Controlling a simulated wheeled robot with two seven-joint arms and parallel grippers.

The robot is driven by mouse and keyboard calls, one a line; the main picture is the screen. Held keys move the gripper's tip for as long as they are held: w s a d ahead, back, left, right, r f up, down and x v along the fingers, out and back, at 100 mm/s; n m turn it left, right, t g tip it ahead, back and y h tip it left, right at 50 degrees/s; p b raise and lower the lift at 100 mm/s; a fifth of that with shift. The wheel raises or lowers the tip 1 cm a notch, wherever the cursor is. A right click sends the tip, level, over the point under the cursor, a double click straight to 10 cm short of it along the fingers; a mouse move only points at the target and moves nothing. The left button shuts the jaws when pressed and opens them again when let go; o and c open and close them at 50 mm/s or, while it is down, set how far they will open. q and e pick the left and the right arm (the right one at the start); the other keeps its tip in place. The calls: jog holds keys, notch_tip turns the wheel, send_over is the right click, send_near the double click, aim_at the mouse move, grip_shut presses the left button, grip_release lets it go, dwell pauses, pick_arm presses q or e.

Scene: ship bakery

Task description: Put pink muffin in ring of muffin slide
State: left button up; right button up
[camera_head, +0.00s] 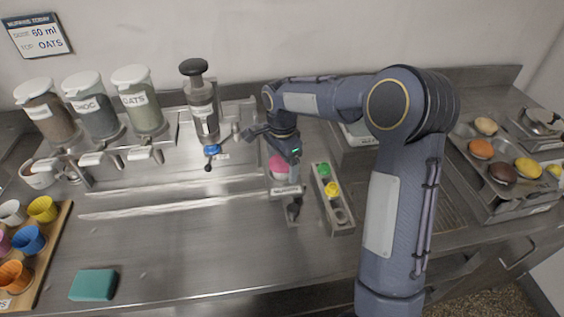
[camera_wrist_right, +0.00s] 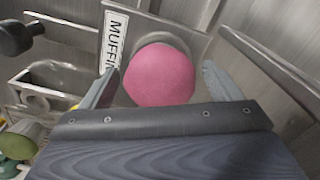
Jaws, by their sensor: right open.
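The pink muffin (camera_wrist_right: 160,75) shows as a round pink dome in the right wrist view, seated at a grey metal ring that shows behind its top edge. It also shows in the head view (camera_head: 279,167), partly covered by my gripper. The muffin slide (camera_head: 287,190) is a narrow metal piece; its label reading MUFFIN (camera_wrist_right: 114,45) is beside the muffin in the wrist view. My right gripper (camera_wrist_right: 163,82) is open, with one finger on each side of the muffin; I cannot tell whether they touch it. How deep the muffin sits is hidden. My left gripper is not in view.
A metal rack (camera_head: 344,220) with green and yellow items stands just right of the slide. Dispensers (camera_head: 139,100) and a press (camera_head: 202,103) stand behind left. A teal sponge (camera_head: 93,284) and a board of coloured cups (camera_head: 52,240) lie left. The front middle counter is clear.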

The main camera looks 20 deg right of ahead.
notch_tip(320, 180, up, 11)
jog(key=shift+f, duration=0.1)
jog(key=shift+r, duration=0.35)
jog(key=s+r+n+t+y, duration=0.25)
jog(key=s+n, duration=0.45)
jog(key=s, duration=0.8)
jog(key=s+a+f+n+t, duration=0.1)
jog(key=s+a+f+n, duration=0.1)
jog(key=s, duration=0.4)
jog(key=s+a+f+n+t+y, duration=0.1)
jog(key=s+a+f+n+t, duration=0.1)
jog(key=s+f+n, duration=0.2)
jog(key=s+n, duration=0.1)
jog(key=s, duration=0.2)
jog(key=shift+f+n, duration=0.4)
